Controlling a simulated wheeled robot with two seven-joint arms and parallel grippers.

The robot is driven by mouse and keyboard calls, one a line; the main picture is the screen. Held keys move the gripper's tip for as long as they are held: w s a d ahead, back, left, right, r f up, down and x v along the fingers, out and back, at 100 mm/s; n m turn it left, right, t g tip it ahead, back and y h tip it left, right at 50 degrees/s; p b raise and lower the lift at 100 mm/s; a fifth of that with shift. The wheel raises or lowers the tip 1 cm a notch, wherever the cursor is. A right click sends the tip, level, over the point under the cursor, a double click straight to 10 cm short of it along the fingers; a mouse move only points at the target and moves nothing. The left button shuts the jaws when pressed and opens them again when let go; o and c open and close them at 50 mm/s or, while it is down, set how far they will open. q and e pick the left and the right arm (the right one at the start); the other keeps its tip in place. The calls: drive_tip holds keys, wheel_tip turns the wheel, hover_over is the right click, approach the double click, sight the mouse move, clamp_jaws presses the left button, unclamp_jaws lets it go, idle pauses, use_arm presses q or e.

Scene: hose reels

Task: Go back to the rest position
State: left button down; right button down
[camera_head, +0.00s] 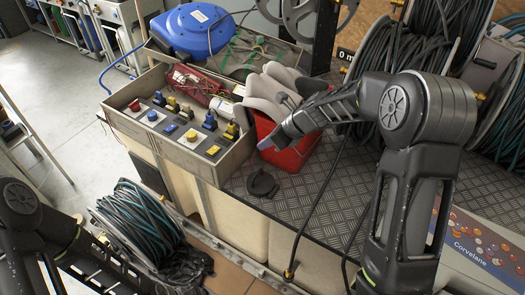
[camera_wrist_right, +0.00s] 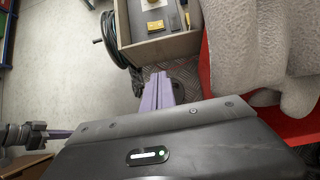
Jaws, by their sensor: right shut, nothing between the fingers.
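My right gripper (camera_head: 268,143) hangs in front of a red bin (camera_head: 293,152) with grey gloves (camera_head: 272,90). Its purple fingers (camera_wrist_right: 160,93) are together and empty in the right wrist view, with the gloves and red bin close on the right. My left arm (camera_head: 35,215) comes in at the lower left of the head view, beside a teal hose coil (camera_head: 140,225); its fingertips are not clear there.
A grey control box (camera_head: 205,160) with coloured knobs and a blue hose reel (camera_head: 192,28) stand left of the bin. A black knob-like piece (camera_head: 262,184) lies on the tread-plate surface (camera_head: 305,200). Large hose reels (camera_head: 415,45) fill the back right. Concrete floor lies at the left.

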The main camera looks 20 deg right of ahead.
drive_tip(key=shift+d+r, duration=0.1)
drive_tip(key=shift+r, duration=0.25)
idle(0.3)
